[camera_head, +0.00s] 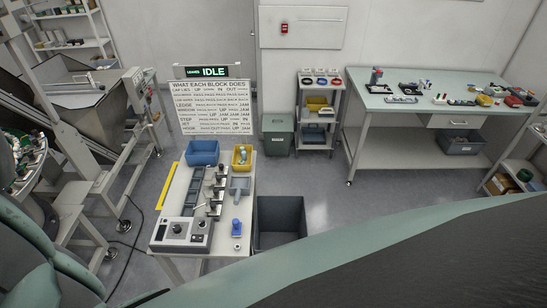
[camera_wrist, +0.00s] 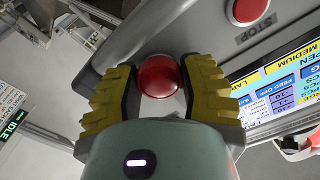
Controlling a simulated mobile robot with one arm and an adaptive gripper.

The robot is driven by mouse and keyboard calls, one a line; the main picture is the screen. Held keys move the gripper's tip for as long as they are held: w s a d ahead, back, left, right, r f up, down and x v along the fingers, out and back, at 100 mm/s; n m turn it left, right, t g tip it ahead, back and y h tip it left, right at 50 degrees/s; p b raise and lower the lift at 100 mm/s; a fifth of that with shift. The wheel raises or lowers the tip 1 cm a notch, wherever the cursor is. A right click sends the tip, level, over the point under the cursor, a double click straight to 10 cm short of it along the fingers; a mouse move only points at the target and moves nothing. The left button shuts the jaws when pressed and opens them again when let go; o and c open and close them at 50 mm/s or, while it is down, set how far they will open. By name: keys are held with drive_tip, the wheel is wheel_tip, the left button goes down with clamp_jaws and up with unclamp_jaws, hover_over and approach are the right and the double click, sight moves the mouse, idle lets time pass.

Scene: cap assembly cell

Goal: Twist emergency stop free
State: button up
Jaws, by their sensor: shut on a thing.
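The emergency stop (camera_wrist: 159,76) is a round red mushroom button on a grey panel, in the middle of the wrist view. My gripper (camera_wrist: 158,84) has its two ridged yellow finger pads on either side of the button, and it is shut on it. The button's stem is hidden behind its red head. A second red button (camera_wrist: 249,9) with the word STOP beneath it sits apart, at the upper right of the wrist view. I cannot make out my gripper or the emergency stop in the head view.
A lit display (camera_wrist: 285,92) lies right of the gripper. In the head view, a lit IDLE sign (camera_head: 207,72) stands behind a small work table with a blue bin (camera_head: 202,152). A dark open crate (camera_head: 280,222) stands beside it. A longer bench (camera_head: 430,117) is at the back right.

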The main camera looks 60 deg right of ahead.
drive_tip(key=m+b, duration=0.2)
drive_tip(key=b, duration=0.1)
drive_tip(key=shift+d+f+m, duration=0.1)
drive_tip(key=shift+f+m, duration=0.15)
drive_tip(key=shift+m, duration=0.15)
drive_tip(key=shift+r+m+b, duration=0.2)
drive_tip(key=shift+m+b, duration=0.4)
drive_tip(key=shift+b, duration=0.05)
drive_tip(key=o, duration=1.2)
